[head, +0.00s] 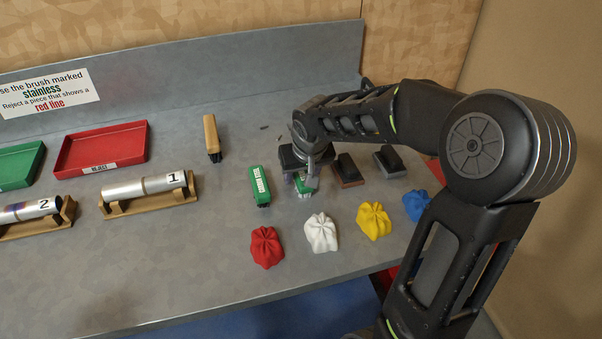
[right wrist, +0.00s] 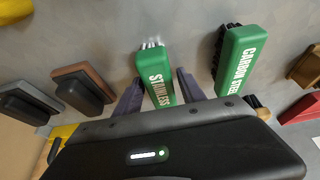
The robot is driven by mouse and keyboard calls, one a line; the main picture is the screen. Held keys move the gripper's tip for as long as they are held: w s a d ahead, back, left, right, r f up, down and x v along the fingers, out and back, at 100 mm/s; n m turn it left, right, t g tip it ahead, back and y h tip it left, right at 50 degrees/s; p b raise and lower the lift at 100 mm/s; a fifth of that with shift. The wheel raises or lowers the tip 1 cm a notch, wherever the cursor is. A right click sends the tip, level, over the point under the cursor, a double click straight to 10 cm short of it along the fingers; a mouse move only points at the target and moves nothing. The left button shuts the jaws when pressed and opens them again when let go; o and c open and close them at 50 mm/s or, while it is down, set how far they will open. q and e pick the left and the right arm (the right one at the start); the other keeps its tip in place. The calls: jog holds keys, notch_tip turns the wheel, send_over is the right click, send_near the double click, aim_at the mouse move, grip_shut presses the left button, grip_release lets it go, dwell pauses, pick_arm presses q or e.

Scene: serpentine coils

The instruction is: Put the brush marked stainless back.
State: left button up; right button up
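The stainless brush (right wrist: 157,80) is a green block with white "STAINLESS" lettering and pale bristles at its far end in the right wrist view. In the head view the brush (head: 305,186) lies on the grey bench, partly hidden by my right gripper (head: 305,178). In the right wrist view the fingers of my right gripper (right wrist: 158,88) stand on either side of the brush, with a narrow gap at the right finger. The green "CARBON STEEL" brush (right wrist: 236,60), with dark bristles, lies beside it; it also shows in the head view (head: 260,186). My left gripper is out of view.
Red (head: 266,247), white (head: 321,233), yellow (head: 373,221) and blue (head: 416,205) cloths lie in front. Two dark blocks (head: 347,170) (head: 389,161) lie to the right. A wooden-handled brush (head: 211,134), tube 1 (head: 145,188), tube 2 (head: 28,210) and a red reject tray (head: 100,148) are left.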

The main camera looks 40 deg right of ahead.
jog(key=shift+o, duration=0.4)
jog(key=shift+s+r, duration=0.1)
jog(key=shift+r, duration=0.4)
jog(key=v, duration=1.1)
jog(key=shift+s+a+r, duration=0.1)
jog(key=shift+s, duration=0.05)
